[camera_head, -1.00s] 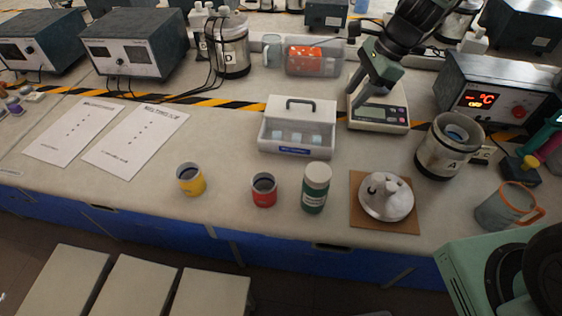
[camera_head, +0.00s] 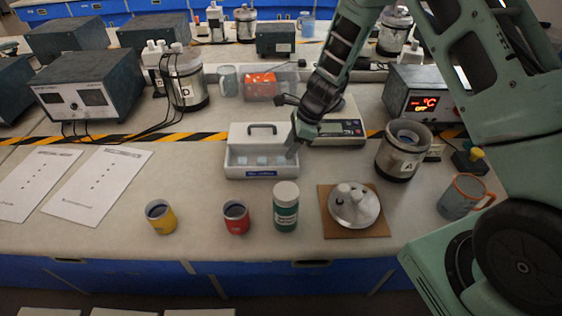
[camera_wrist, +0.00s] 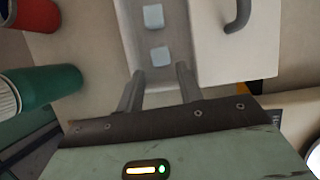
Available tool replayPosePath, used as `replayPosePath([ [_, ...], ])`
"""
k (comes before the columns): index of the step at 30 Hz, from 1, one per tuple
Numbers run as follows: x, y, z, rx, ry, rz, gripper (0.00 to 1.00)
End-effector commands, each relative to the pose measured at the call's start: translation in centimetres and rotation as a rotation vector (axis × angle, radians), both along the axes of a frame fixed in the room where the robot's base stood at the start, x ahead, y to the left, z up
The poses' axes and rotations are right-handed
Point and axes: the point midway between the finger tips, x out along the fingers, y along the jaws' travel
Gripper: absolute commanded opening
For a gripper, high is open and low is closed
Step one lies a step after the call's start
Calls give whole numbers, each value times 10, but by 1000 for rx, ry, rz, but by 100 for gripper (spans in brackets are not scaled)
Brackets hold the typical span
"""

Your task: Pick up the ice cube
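Several pale ice cubes (camera_head: 262,160) sit in a row in the open front trough of a white box (camera_head: 236,170) with a grey handle. Two of the ice cubes (camera_wrist: 160,56) show in the wrist view, just beyond my fingertips. My gripper (camera_head: 292,151) is at the right end of the trough, low over it and to the right of the cubes. In the wrist view my gripper (camera_wrist: 160,75) has its two fingers apart with no cube between them. Whether the fingertips touch the trough floor is unclear.
A green-and-white bottle (camera_head: 286,212), a red cup (camera_head: 236,222) and a yellow cup (camera_head: 161,219) stand in front of the box. A lidded dish (camera_head: 354,207) on a brown board is to the right. A scale (camera_head: 340,131) stands close behind my gripper.

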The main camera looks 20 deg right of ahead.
Motion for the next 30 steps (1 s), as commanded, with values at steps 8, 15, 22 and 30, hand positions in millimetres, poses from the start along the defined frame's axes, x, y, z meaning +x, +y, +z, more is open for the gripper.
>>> replayPosePath([
  [8, 5, 14, -28, 0, 3, 0, 36],
  [15, 7, 21, -47, -1, 0, 0, 36],
  [22, 7, 21, -47, -1, 0, 1, 25],
  [30, 7, 21, -46, -1, 0, 1, 8],
])
